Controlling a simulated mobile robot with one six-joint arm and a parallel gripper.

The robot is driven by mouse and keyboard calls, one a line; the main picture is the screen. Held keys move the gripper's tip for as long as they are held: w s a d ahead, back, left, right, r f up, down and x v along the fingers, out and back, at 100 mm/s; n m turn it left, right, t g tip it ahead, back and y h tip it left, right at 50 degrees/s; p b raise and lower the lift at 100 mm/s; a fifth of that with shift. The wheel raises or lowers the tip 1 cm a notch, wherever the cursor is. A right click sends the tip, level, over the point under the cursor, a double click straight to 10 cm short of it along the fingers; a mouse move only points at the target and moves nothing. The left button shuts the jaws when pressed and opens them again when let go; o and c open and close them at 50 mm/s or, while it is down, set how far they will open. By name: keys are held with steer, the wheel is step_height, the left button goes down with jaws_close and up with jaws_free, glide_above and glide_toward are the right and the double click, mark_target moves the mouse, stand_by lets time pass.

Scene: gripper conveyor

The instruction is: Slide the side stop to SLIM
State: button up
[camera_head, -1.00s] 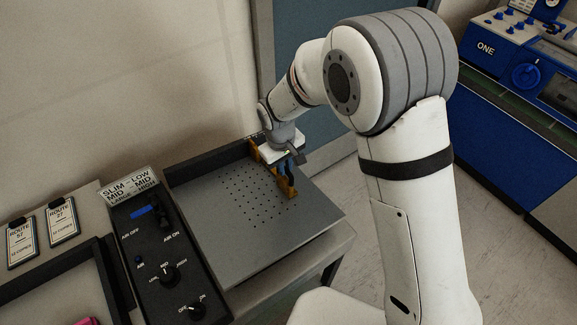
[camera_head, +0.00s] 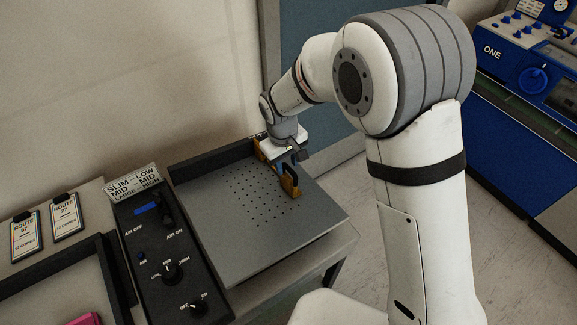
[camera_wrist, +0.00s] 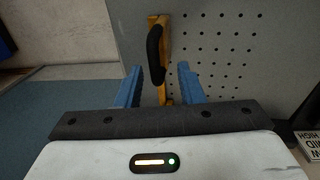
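The side stop is an orange bar (camera_head: 262,151) on the grey perforated table, near its right side, with a black handle (camera_head: 291,179) on its near part. In the wrist view the orange stop (camera_wrist: 164,22) and its black handle (camera_wrist: 154,54) show upright in the middle. My gripper (camera_head: 284,166) is over the stop. Its blue fingers (camera_wrist: 157,68) stand apart, one on each side of the handle's lower part in the wrist view, with gaps visible on both sides. My gripper hides the middle of the stop in the head view.
A dark raised edge (camera_head: 210,161) runs along the table's back. A blue machine (camera_head: 520,105) stands far right. The table's front area is clear.

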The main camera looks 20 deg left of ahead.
step_height(320, 180, up, 6)
steer(key=b, duration=0.1)
steer(key=shift+s+a, duration=0.15)
steer(key=shift+s, duration=0.15)
steer(key=shift+r, duration=0.1)
